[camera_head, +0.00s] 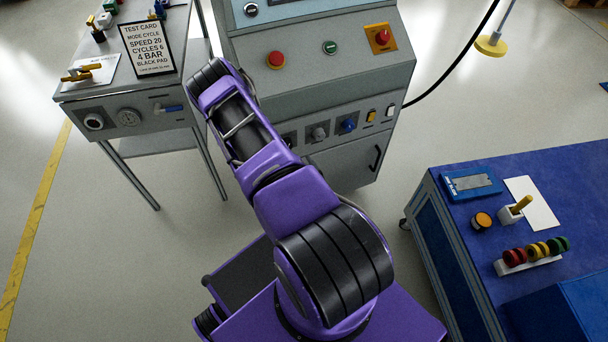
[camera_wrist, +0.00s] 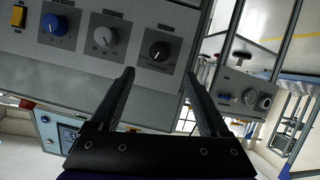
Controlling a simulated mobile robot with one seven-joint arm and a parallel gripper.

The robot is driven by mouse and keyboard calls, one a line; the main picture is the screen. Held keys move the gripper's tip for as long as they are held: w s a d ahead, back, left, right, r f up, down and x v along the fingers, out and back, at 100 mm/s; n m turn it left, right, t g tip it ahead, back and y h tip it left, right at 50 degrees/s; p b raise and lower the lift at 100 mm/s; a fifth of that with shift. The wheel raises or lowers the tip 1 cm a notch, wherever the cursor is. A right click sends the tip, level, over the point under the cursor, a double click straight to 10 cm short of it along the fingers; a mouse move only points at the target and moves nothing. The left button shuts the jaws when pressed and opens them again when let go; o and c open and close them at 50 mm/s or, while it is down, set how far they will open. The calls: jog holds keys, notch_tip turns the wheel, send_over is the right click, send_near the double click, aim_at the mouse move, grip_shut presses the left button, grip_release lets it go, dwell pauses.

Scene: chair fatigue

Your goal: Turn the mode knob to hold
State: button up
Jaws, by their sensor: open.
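Three rotary knobs sit on the control panel's lower front. In the wrist view they are a black knob (camera_wrist: 159,51), a grey knob (camera_wrist: 104,37) and a blue knob (camera_wrist: 54,24), each on a dark square plate. The labels are too small to read, so I cannot tell which is the mode knob. My gripper (camera_wrist: 160,74) is open and empty. The black knob shows just beyond the gap between its fingertips, with no visible contact. In the head view the grey knob (camera_head: 319,132) and blue knob (camera_head: 348,125) show; my arm hides my gripper.
The grey cabinet (camera_head: 325,85) carries a red button (camera_head: 276,60), a green button (camera_head: 330,47) and an emergency stop (camera_head: 381,38). A side bench (camera_head: 160,125) with a gauge and test card (camera_head: 147,48) stands left. A blue workbench (camera_head: 540,235) stands right.

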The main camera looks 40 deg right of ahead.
jog(key=p+v, duration=0.3)
jog(key=v, duration=0.3)
dwell(0.6)
